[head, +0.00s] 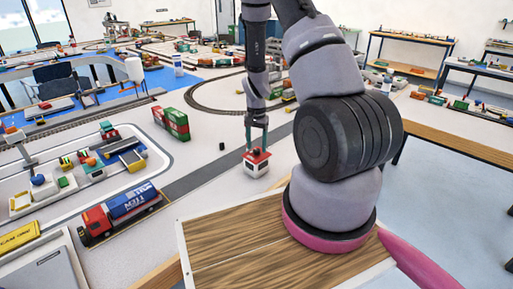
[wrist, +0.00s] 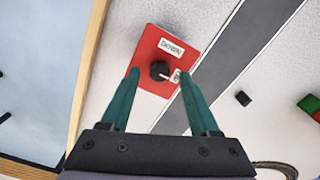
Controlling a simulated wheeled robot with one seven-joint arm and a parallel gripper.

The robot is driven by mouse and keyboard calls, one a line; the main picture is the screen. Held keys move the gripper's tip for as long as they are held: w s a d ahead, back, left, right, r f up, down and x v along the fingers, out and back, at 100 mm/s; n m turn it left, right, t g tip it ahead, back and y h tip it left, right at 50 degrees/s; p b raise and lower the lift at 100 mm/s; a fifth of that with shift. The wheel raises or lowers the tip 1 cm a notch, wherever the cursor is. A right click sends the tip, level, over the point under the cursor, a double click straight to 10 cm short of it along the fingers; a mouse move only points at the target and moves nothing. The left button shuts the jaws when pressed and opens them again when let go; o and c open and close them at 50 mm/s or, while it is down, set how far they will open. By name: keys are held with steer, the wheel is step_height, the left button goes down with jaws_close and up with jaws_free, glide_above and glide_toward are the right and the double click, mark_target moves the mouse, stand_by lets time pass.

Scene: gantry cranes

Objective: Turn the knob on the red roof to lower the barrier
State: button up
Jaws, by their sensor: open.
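The red roof (head: 265,157) tops a small white cabin (head: 256,170) below my gripper (head: 257,148) in the head view. In the wrist view the red roof (wrist: 150,48) carries a round black knob (wrist: 159,69). A white label reading DOWN (wrist: 172,48) lies above the knob; a second label (wrist: 177,76) sits to its right, partly covered by a finger. A pale mark on the knob points towards that second label. My gripper (wrist: 158,75) is open, its teal fingertips on either side of the knob; contact cannot be told. I cannot make out the barrier.
A grey road strip (head: 205,170) runs past the cabin, with a small black block (head: 222,146) beside it. A red and blue truck (head: 120,212) and red-green containers (head: 172,123) stand to the left. A wooden board (head: 225,240) lies in front.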

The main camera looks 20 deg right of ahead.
steer(key=shift+f, duration=0.65)
jaws_close()
